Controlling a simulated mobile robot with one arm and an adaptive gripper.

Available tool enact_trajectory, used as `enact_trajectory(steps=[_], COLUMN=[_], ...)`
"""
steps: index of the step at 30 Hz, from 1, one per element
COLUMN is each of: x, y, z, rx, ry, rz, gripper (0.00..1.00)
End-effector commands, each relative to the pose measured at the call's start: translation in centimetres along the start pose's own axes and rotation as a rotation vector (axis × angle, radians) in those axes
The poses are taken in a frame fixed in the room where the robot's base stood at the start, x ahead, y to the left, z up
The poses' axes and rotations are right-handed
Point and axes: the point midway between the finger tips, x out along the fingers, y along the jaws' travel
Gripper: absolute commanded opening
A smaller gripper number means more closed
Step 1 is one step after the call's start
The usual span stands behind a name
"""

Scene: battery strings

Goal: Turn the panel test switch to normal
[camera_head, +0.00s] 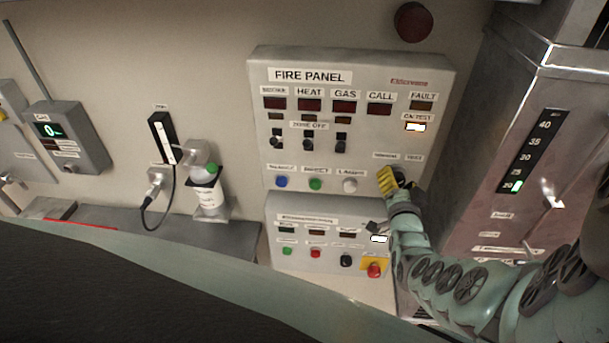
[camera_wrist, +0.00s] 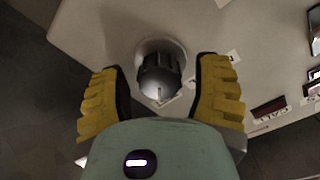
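The fire panel (camera_head: 352,62) is a light grey wall box with labelled indicators, switches and buttons. The labels NORMAL and TEST (camera_head: 412,158) are at its lower right. My gripper (camera_head: 389,181), with yellow finger pads, is at that corner and covers the switch there in the head view. In the wrist view the test switch (camera_wrist: 160,75) is a dark round knob with a white pointer mark. It lies between the two fingers of my gripper (camera_wrist: 160,98). The fingers are apart, with a visible gap on each side of the knob. The knob's exact setting is hard to tell.
A second panel (camera_head: 290,258) with buttons and a red stop button (camera_head: 374,270) is below. A metal cabinet (camera_head: 470,150) with a lit scale stands close on the right. A red round device (camera_head: 413,22) is above. A bottle (camera_head: 208,195) stands on the left shelf.

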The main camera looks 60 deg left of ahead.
Motion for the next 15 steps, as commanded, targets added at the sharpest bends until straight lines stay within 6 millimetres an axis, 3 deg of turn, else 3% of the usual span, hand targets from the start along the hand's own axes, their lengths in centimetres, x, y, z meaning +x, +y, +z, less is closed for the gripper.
enact_trajectory(steps=[2, 15], x=[0.0, -0.01], y=[-0.14, -0.12], z=[0.11, 0.11], rx=[0.0, 0.0], ry=[-0.002, -0.002], rz=[-0.003, -0.002], gripper=[0.54, 0.08])
